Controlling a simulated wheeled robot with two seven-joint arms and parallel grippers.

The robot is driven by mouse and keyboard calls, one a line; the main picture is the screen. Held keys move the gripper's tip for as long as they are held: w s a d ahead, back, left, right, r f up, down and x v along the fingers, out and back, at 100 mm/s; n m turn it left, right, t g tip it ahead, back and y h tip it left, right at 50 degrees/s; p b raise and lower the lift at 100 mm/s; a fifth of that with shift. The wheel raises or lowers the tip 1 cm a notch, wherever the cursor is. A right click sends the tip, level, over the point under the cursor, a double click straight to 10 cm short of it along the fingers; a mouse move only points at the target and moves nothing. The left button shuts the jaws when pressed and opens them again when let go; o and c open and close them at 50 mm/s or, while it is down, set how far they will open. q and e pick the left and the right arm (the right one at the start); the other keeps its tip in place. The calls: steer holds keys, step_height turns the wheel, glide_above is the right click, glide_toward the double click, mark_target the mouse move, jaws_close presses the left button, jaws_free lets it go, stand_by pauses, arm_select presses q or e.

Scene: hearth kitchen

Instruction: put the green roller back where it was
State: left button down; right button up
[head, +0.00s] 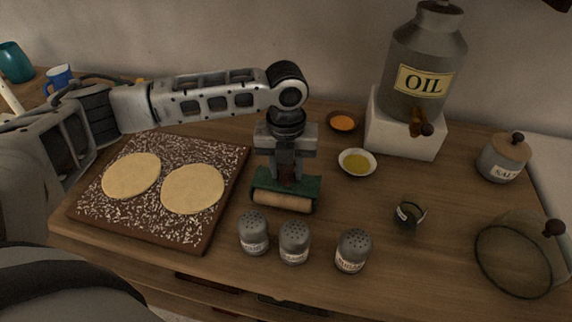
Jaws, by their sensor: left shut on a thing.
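The green roller (286,189) has a green housing with a pale cylinder along its lower front. My left gripper (287,166) points down and is shut on the upper part of the roller. The roller is right of the speckled board and behind the shakers. I cannot tell whether it touches the counter or hangs just above it. The fingertips are partly hidden against the roller's dark middle. My right gripper is not in view.
A speckled board (140,228) with two flat dough rounds lies at left. Several shakers (294,242) stand in front. A yellow-filled bowl (357,163), an orange-filled bowl (342,122) and an oil dispenser (424,70) stand behind. A small dark cup (410,214) and glass dome (515,256) are right.

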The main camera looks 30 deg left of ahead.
arm_select(q)
steer(key=shift+s+f, duration=0.25)
steer(key=shift+f, duration=0.25)
steer(key=c, duration=1.3)
jaws_free()
steer(key=shift+s+f, duration=0.1)
steer(key=o, duration=0.3)
steer(key=shift+d, duration=0.1)
steer(key=shift+a, duration=0.2)
steer(key=shift+r, duration=0.4)
steer(key=r, duration=0.8)
steer(key=r+b, duration=0.1)
steer(key=r, duration=0.3)
steer(key=shift+w+d+r, duration=0.1)
steer(key=shift+w+r, duration=0.15)
steer(key=shift+r, duration=0.15)
